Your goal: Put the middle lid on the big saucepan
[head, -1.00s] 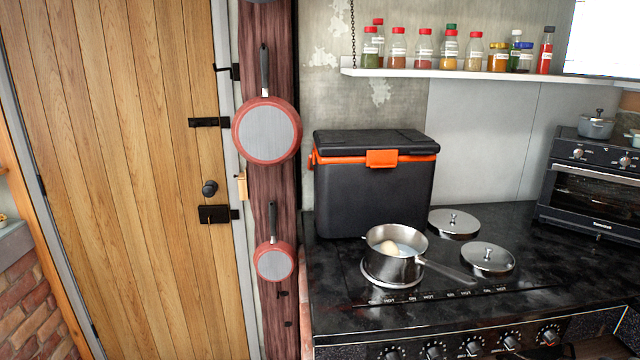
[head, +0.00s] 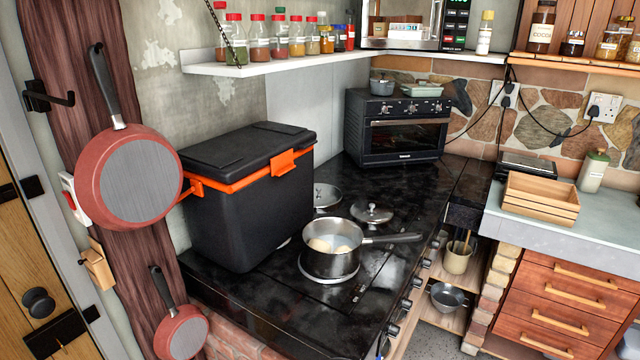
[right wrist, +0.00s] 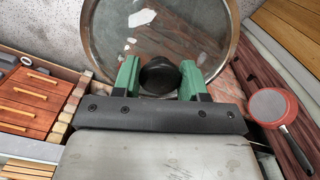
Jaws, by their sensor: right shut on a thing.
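A steel saucepan (head: 331,252) stands uncovered on the stove in the head view, its handle pointing right, with pale round pieces inside. It is the only saucepan I see on the stove. Two steel lids with knobs lie behind it, a left lid (head: 326,197) and a right lid (head: 372,213). In the right wrist view my right gripper (right wrist: 160,78) is shut on the dark knob of a round see-through lid (right wrist: 190,32) with a metal rim. I cannot tell whether this is the middle one. My right gripper is outside the head view. My left gripper is not in view.
A black cool box (head: 245,205) with an orange latch stands left of the saucepan. A small oven (head: 400,135) stands at the back of the black stove top (head: 262,300). A spice shelf (head: 280,63) hangs above. A red pan (head: 140,180) hangs at the left.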

